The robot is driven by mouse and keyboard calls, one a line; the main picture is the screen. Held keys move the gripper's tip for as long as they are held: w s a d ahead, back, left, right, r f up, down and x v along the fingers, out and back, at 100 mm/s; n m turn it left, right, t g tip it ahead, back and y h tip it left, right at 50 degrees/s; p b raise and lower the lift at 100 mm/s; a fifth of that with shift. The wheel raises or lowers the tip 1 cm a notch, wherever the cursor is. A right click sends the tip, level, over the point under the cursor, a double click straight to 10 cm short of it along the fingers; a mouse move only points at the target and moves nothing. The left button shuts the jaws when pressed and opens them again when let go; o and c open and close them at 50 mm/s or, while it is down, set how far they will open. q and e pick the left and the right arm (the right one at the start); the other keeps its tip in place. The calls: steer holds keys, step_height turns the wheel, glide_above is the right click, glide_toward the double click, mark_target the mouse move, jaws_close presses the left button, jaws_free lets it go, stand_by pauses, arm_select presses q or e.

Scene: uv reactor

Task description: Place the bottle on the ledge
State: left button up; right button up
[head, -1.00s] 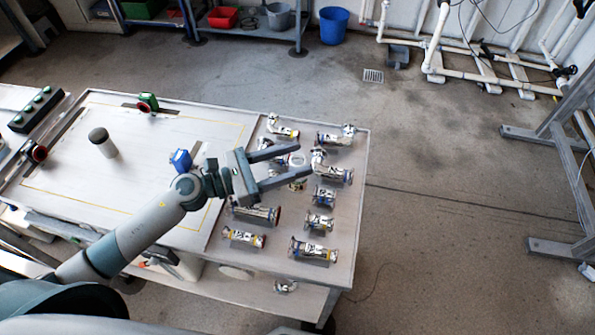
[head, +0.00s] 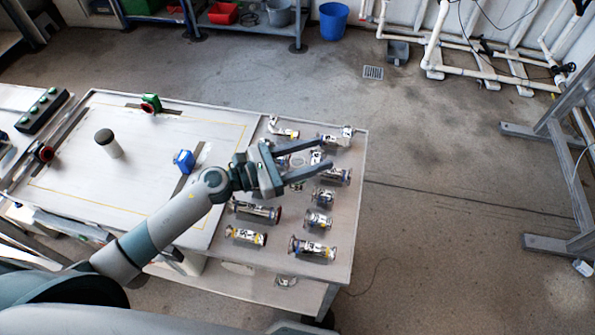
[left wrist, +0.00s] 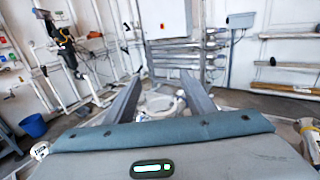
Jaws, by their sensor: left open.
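A light grey cylinder with a dark top (head: 108,143), the most bottle-like thing I see, stands upright on the white table (head: 150,195), left of my left gripper and well apart from it. My left gripper (head: 322,155) is open over the part of the table with several small fittings. A whitish fitting (left wrist: 162,100) shows between and beyond its fingers in the left wrist view. I cannot tell whether the fingers touch any fitting. I cannot make out which surface is the ledge. My right gripper is not in view.
Several metal fittings (head: 312,248) with coloured ends crowd the table's right side. A blue block (head: 184,161), a green-edged piece (head: 151,104) and a dark button box (head: 43,110) lie farther left. The table middle has bare room. A blue bucket (head: 333,21) stands on the floor.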

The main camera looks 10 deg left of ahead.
arm_select(q)
jaws_close()
steer(key=shift+s, duration=0.1)
steer(key=shift+f, duration=0.1)
stand_by(0.3)
steer(key=shift+r, duration=0.75)
step_height(320, 180, up, 9)
steer(key=p, duration=0.3)
steer(key=shift+f, duration=0.15)
